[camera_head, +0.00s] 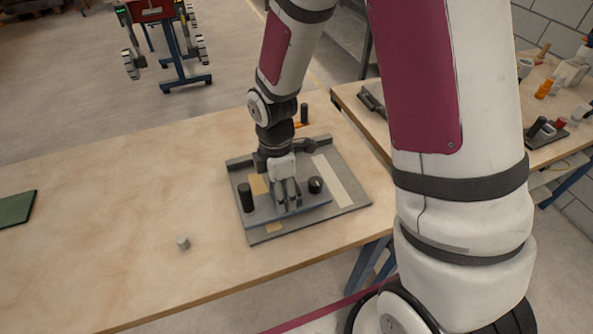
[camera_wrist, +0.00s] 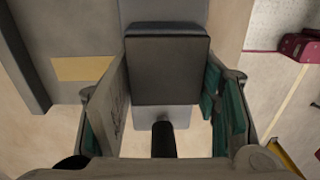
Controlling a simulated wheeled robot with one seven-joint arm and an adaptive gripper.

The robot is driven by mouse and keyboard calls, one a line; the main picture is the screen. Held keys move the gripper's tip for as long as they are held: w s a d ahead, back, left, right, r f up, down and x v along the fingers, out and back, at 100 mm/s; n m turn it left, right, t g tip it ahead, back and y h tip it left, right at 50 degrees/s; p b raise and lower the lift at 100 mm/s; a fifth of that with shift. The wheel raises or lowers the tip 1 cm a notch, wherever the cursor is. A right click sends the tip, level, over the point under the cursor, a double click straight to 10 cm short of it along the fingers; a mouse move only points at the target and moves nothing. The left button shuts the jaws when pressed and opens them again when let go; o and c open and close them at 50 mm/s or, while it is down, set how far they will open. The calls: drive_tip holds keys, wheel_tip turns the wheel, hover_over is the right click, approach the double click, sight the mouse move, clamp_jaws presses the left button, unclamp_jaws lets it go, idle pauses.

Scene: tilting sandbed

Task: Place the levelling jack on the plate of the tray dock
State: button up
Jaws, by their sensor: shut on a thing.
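My gripper (camera_head: 286,196) points down over the grey tray dock (camera_head: 350,200) on the wooden table. In the wrist view its fingers stand on both sides of a dark grey block, seemingly the levelling jack (camera_wrist: 168,70), and are shut on it. In the head view the fingers mostly hide the block. Under the gripper lies a blue-grey plate (camera_head: 262,213) with a black post (camera_head: 246,197) at its left and a black knob (camera_head: 315,185) at its right. I cannot tell whether the block touches the plate.
A small grey cylinder (camera_head: 183,242) stands on the table left of the dock. A dark green mat (camera_head: 16,208) lies at the far left edge. The table between is clear. A second bench (camera_head: 545,95) with tools stands at the right, and a wheeled red-and-blue stand (camera_head: 170,45) behind.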

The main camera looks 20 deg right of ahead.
drive_tip(key=w+d, duration=0.2)
drive_tip(key=w, duration=0.1)
drive_tip(key=w+d, duration=0.2)
drive_tip(key=w, duration=0.1)
drive_tip(key=w+d+f, duration=0.1)
drive_tip(key=w+d, duration=0.1)
drive_tip(key=w, duration=0.1)
drive_tip(key=shift+w, duration=0.1)
drive_tip(key=shift+w+f+p, duration=0.15)
drive_tip(key=shift+f+p, duration=0.2)
drive_tip(key=shift+f, duration=1.4)
drive_tip(key=shift+f, duration=0.1)
drive_tip(key=o, duration=1.7)
drive_tip(key=shift+f, duration=0.1)
drive_tip(key=shift+c, duration=0.2)
